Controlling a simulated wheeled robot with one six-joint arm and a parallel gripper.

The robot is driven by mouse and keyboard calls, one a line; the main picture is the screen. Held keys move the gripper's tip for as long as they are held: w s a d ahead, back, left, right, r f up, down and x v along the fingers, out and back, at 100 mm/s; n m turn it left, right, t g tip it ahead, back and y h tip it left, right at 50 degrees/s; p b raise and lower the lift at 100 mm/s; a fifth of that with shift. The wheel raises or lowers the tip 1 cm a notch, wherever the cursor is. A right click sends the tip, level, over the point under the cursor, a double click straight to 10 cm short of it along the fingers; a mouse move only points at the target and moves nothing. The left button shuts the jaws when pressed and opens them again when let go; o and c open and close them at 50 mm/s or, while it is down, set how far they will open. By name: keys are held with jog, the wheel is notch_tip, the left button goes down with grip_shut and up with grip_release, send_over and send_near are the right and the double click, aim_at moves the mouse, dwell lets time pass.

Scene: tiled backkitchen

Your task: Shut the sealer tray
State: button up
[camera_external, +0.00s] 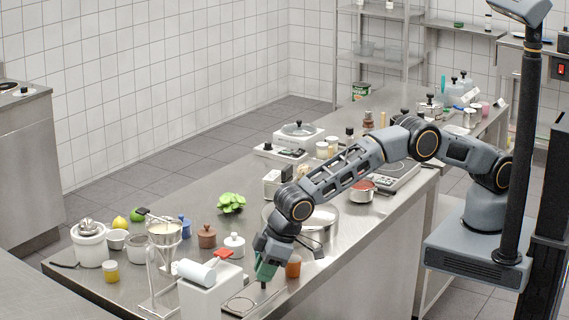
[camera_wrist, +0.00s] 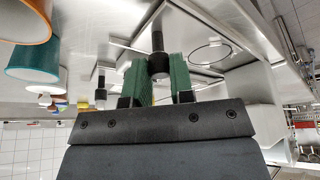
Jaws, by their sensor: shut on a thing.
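The sealer is a white box (camera_external: 208,296) with a white roll and a red part on top, at the front of the steel counter. Its flat tray (camera_external: 254,296), with a round ring opening, extends out on the box's right side. The tray also shows in the wrist view (camera_wrist: 226,61). My gripper (camera_external: 264,277) is above the tray's outer end, pointing down. In the wrist view, its green fingers (camera_wrist: 158,77) are shut on an upright black handle (camera_wrist: 158,43) at the tray's end. The fingers hide part of the handle.
An orange-brown jar (camera_external: 293,267) stands close beside my gripper, with a large pan (camera_external: 318,222) behind. A metal funnel stand (camera_external: 164,236) and several small jars stand left of the sealer. The counter's front edge is near the tray.

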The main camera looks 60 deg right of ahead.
grip_shut()
jog(key=shift+d+f+b, duration=0.1)
jog(key=shift+d+b, duration=0.15)
jog(key=shift+b, duration=0.1)
jog(key=shift+d+b, duration=0.7)
jog(key=shift+d, duration=0.35)
jog(key=o, duration=0.6)
grip_release()
jog(key=shift+d, duration=0.15)
